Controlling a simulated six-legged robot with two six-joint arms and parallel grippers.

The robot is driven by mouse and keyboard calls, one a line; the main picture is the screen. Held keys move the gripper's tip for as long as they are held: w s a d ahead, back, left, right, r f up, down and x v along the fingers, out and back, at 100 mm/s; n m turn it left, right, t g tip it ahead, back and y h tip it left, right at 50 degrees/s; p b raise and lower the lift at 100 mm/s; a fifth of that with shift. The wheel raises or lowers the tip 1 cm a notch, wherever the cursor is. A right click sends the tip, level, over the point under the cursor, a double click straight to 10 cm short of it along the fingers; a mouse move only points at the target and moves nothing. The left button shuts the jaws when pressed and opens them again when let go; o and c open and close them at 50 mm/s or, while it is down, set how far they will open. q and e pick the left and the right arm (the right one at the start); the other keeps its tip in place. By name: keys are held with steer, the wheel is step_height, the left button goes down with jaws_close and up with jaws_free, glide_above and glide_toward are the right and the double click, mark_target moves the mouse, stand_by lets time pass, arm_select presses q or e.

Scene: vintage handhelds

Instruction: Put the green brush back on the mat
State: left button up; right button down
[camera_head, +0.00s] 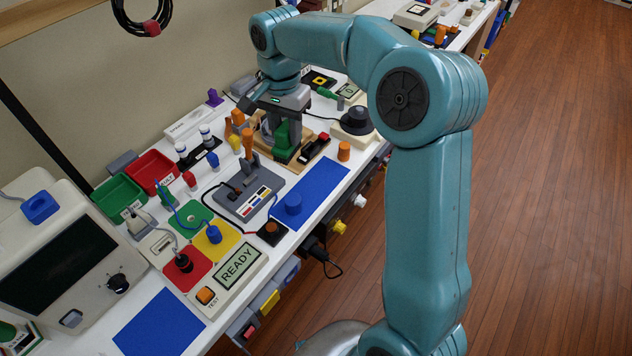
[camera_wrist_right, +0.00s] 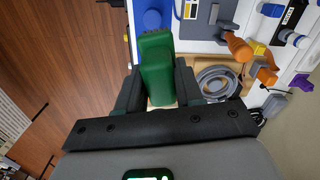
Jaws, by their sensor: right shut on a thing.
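My right gripper (camera_head: 287,138) is shut on a green block-shaped thing, the green brush (camera_head: 281,142). In the right wrist view the brush (camera_wrist_right: 156,62) stands between the two dark fingers of the gripper (camera_wrist_right: 158,88). It is beside a wooden tray (camera_wrist_right: 195,62) holding a coiled grey cable; I cannot tell whether it touches anything below. A second blue mat (camera_head: 160,326) lies at the bottom left. My left gripper is out of view.
A grey joystick controller (camera_head: 249,190) stands left of the long mat. A black round-topped device (camera_head: 357,121) and an orange cylinder (camera_head: 344,151) are right of the gripper. Green (camera_head: 119,197) and red bins (camera_head: 153,172) stand at the back left.

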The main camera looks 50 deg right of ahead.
steer(key=s+d+r+m+p, duration=0.1)
steer(key=d+r+m, duration=0.1)
steer(key=d, duration=0.6)
steer(key=f, duration=2)
steer(key=shift+s+d, duration=0.15)
steer(key=shift+s, duration=0.1)
steer(key=shift+f, duration=0.15)
steer(key=shift+f, duration=0.2)
steer(key=c, duration=0.7)
jaws_free()
steer(key=shift+r, duration=0.1)
steer(key=shift+c, duration=0.2)
